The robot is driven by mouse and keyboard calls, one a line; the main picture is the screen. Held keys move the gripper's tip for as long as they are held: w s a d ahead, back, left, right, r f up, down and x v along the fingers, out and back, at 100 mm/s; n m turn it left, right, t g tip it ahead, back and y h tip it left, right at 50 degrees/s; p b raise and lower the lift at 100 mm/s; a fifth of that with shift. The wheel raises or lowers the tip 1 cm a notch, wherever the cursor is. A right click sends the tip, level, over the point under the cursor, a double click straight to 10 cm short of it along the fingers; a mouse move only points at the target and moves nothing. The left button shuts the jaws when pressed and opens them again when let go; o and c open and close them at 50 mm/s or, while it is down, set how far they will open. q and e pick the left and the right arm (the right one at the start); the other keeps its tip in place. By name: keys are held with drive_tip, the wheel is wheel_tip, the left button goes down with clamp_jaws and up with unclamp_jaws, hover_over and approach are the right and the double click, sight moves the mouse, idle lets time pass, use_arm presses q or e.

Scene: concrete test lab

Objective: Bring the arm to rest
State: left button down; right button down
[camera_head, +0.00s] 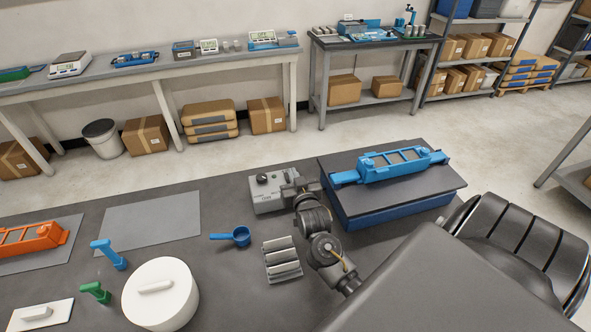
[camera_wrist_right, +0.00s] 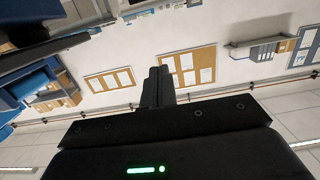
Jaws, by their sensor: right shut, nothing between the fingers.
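My right arm reaches in over the dark worktable (camera_head: 222,275) in the head view, and my right gripper (camera_head: 300,187) is beside the grey box with a black knob (camera_head: 268,196). I cannot tell from this view whether it touches the box. In the wrist view the two dark fingers of the right gripper (camera_wrist_right: 158,88) are together with nothing between them. Beyond them is a wall with notice boards. My left gripper is not in view.
A blue mould (camera_head: 390,165) lies on a dark-topped blue platform right of the arm. A rack of grey bars (camera_head: 282,260), a blue scoop (camera_head: 232,237) and a white round lidded container (camera_head: 160,295) stand left of it. A grey mat (camera_head: 150,222) is bare.

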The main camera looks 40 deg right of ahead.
drive_tip(key=shift+s+a+r, duration=0.2)
drive_tip(key=shift+s, duration=0.25)
drive_tip(key=shift+s+a+r, duration=0.15)
drive_tip(key=shift+s+a, duration=0.05)
drive_tip(key=shift+s, duration=0.25)
